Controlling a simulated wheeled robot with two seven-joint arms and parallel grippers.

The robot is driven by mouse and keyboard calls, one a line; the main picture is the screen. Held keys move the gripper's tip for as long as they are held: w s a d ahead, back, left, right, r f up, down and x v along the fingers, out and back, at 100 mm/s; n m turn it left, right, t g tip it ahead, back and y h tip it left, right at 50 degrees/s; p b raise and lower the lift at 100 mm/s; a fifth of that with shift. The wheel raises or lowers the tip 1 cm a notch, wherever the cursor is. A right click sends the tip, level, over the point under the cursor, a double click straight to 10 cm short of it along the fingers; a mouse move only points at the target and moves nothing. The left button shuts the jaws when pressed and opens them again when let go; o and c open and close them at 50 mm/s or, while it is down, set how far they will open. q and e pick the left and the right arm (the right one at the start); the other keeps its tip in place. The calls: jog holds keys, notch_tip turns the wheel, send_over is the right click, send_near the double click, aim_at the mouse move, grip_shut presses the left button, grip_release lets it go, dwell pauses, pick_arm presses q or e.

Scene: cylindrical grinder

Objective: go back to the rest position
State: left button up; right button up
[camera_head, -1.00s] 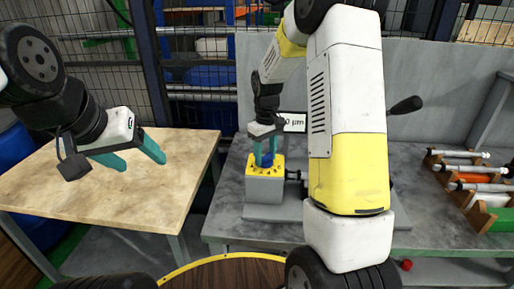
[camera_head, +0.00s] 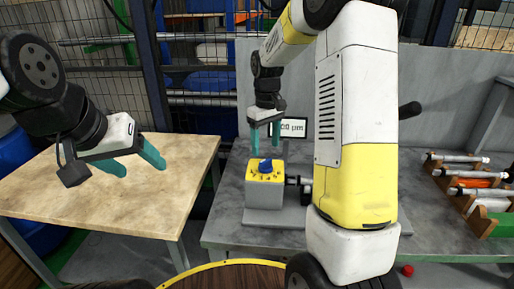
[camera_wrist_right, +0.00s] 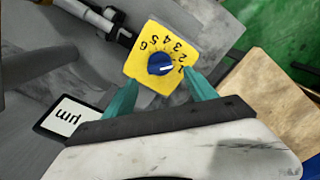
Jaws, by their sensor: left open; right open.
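My right gripper (camera_head: 265,136) is open and empty above the blue knob (camera_head: 266,165) on the yellow-topped grey box (camera_head: 264,192). In the right wrist view the blue knob (camera_wrist_right: 160,64) sits on the yellow numbered dial plate (camera_wrist_right: 150,82), in line with the gap between the open teal fingers (camera_wrist_right: 162,92), clear of them. The knob's white mark points toward the 1. My left gripper (camera_head: 138,162) is open and empty above the wooden table at the left.
A small display (camera_head: 293,128) reading in µm stands behind the box; my right arm hides part of the grey bench (camera_head: 225,220). Wooden racks (camera_head: 485,222) with cylindrical parts stand at the right. The wooden table (camera_head: 185,165) is bare.

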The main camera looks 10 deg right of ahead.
jog(key=shift+r, duration=0.6)
jog(key=shift+s+r, duration=0.15)
jog(key=shift+r, duration=0.05)
jog(key=s+r+m+t+y, duration=0.1)
jog(key=s+r+m+t, duration=0.15)
jog(key=s+r, duration=0.75)
jog(key=s+a+r+m+t+y, duration=0.1)
jog(key=s+m+t, duration=0.1)
jog(key=s, duration=1.2)
jog(key=shift+a+m+t, duration=0.35)
jog(key=shift+t, duration=0.5)
